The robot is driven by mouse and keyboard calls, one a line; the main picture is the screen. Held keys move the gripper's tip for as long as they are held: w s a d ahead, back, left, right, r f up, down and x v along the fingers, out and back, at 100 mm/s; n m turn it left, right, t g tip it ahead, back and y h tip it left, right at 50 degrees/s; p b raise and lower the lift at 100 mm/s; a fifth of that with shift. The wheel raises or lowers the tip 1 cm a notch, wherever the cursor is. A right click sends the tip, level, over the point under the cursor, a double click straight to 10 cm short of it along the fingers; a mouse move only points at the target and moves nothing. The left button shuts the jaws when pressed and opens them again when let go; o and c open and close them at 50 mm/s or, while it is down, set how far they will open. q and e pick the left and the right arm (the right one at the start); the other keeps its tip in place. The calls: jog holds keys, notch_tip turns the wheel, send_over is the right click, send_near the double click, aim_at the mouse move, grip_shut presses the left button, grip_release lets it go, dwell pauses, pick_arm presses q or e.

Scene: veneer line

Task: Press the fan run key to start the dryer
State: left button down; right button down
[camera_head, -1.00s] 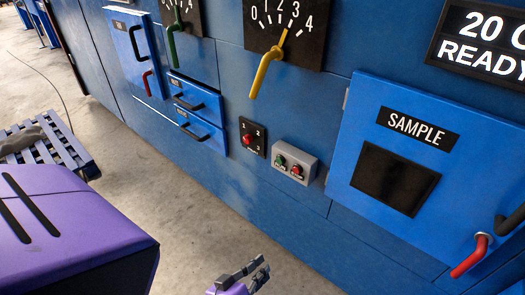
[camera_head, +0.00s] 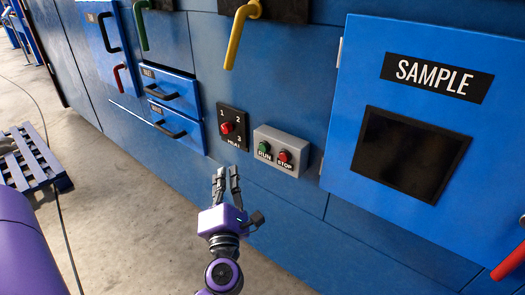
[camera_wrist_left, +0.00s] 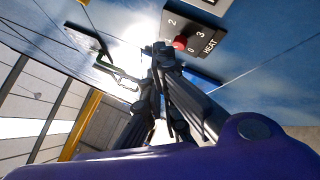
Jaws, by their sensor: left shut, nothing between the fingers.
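The grey key box (camera_head: 282,150) sits on the blue dryer wall. It has a green key (camera_head: 264,147) labelled RUN on its left and a red key (camera_head: 285,156) labelled STOP on its right. My left gripper (camera_head: 227,172) is shut and empty, with its fingers pointing up toward the wall, below and left of the box and apart from it in the picture. My right gripper is not in view.
The red heat knob (camera_head: 227,128) on its black plate is just left of the box. The SAMPLE door (camera_head: 365,90) with a dark window is at the right. Drawers with black handles (camera_head: 172,133) are at the left. A pallet (camera_head: 38,165) lies on the floor.

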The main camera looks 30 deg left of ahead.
aim_at(263, 148)
pick_arm(q)
jog(key=w, duration=0.9)
jog(key=shift+d+b, duration=0.35)
jog(key=shift+s, duration=0.1)
dwell(0.6)
dwell(0.5)
jog(key=shift+w, duration=0.45)
